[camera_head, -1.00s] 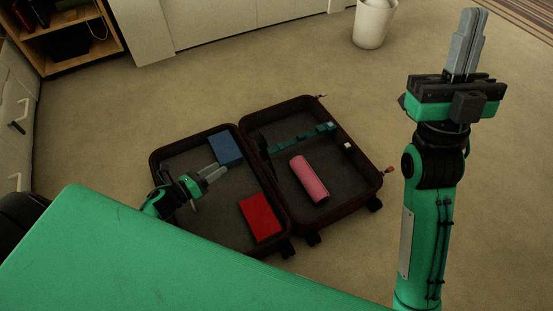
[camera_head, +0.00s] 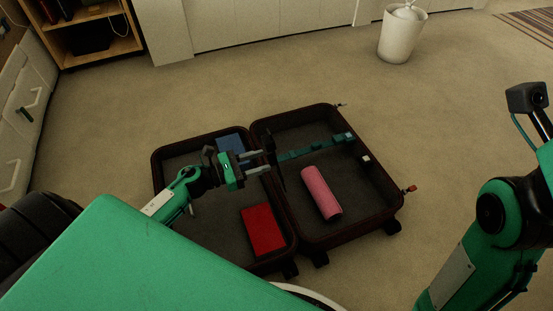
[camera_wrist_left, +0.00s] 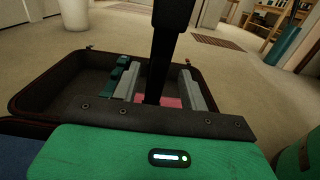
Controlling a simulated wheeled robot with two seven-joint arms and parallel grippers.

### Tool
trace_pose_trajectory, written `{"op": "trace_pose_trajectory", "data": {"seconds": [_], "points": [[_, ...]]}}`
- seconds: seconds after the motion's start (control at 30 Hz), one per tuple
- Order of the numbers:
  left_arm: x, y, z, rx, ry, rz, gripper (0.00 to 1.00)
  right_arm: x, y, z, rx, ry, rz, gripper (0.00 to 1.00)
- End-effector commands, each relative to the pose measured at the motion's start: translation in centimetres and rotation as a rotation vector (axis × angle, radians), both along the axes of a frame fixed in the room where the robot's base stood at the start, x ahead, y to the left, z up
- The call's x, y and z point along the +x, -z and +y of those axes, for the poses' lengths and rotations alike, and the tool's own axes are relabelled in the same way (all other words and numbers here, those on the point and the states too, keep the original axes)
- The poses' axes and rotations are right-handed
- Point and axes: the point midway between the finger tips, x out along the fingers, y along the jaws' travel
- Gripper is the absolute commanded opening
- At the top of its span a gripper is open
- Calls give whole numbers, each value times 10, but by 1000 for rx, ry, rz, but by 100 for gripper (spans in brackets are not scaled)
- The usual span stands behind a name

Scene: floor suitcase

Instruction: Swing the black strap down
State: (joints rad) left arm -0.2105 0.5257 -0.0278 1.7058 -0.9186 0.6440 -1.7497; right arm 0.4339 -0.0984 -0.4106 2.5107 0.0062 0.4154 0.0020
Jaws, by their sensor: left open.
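The black strap (camera_head: 276,160) stands up near the hinge side of the right half of the open suitcase (camera_head: 378,185). In the left wrist view the black strap (camera_wrist_left: 160,60) runs upright as a dark band between the two grey fingers. My left gripper (camera_head: 264,161) is open, its fingers pointing right, with the strap at or between the fingertips; contact cannot be told. The left gripper also shows in the left wrist view (camera_wrist_left: 160,82). My right arm is at the right edge, its fingers out of view.
A pink roll (camera_head: 321,193) and a teal strap (camera_head: 315,148) lie in the right half. A red book (camera_head: 263,229) and a partly hidden blue book (camera_head: 232,145) lie in the left half. A white bin (camera_head: 401,37) stands behind on open carpet.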

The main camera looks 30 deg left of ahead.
Motion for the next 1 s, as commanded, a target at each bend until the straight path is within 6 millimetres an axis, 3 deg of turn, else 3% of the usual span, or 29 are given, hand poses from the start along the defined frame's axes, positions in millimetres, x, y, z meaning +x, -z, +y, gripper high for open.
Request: {"op": "trace_pose_trajectory", "data": {"seconds": [0.3, 0.77, 1.0], "points": [[37, 1, -32, 0, 0, -1, 44, -4, -2, -2, 14, -10, -17, 0], [45, 0, -39, -1, -1, 1, 44, -7, -7, -4, 28, -15, -28, 0], [44, 0, -39, -1, -1, 1, 0, -6, -6, -4, 25, -14, -25, 0]]}}
